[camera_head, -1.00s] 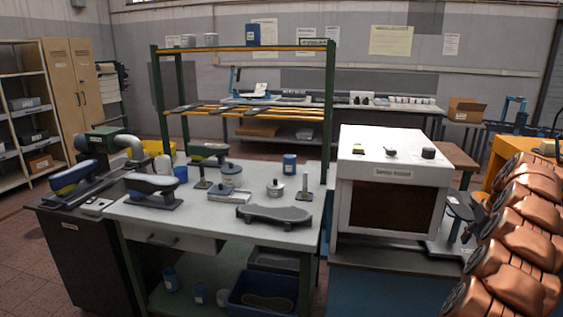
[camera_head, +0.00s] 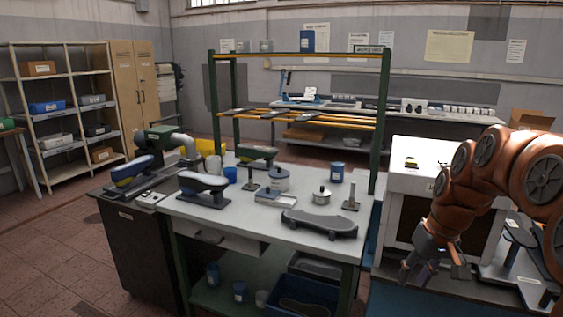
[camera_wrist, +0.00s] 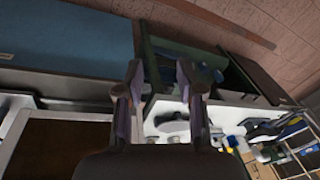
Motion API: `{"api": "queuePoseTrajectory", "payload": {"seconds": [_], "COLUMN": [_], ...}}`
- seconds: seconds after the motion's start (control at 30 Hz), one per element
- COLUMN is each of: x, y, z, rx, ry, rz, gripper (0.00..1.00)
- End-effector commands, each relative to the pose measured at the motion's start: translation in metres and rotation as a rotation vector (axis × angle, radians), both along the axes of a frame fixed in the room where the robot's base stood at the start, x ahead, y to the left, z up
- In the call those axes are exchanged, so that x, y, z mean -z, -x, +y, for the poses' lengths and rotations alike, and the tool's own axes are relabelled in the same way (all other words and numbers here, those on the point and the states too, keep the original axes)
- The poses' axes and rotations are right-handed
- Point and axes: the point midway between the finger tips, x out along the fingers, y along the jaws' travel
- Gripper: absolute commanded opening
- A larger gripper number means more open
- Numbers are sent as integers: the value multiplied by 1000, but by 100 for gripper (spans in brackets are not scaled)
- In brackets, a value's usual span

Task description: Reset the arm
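My arm comes in from the right side in the head view, folded in front of the white box-shaped machine (camera_head: 407,182). My gripper (camera_head: 432,272) hangs low in front of that machine, pointing down. In the wrist view my gripper (camera_wrist: 160,100) has its two fingers spread apart, with nothing seen between them except the background. The fingers look clear of the workbench (camera_head: 290,222), which lies to the left of the gripper in the head view. The wrist view is turned, with the workbench and machine showing beyond the fingers.
Shelves (camera_head: 62,115) stand far left. Floor (camera_head: 50,250) is open at the left.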

Motion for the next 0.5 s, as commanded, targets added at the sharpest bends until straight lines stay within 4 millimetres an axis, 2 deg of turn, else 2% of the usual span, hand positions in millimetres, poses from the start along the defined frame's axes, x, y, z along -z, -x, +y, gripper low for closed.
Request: {"api": "queuePoseTrajectory", "payload": {"seconds": [0.03,0.2,0.5], "x": [-3,3,22], "y": [14,65,162], "z": [14,51,91], "rx": [-14,-41,-54], "ry": [8,30,90], "rz": [10,66,159], "gripper": [38,38,38]}}
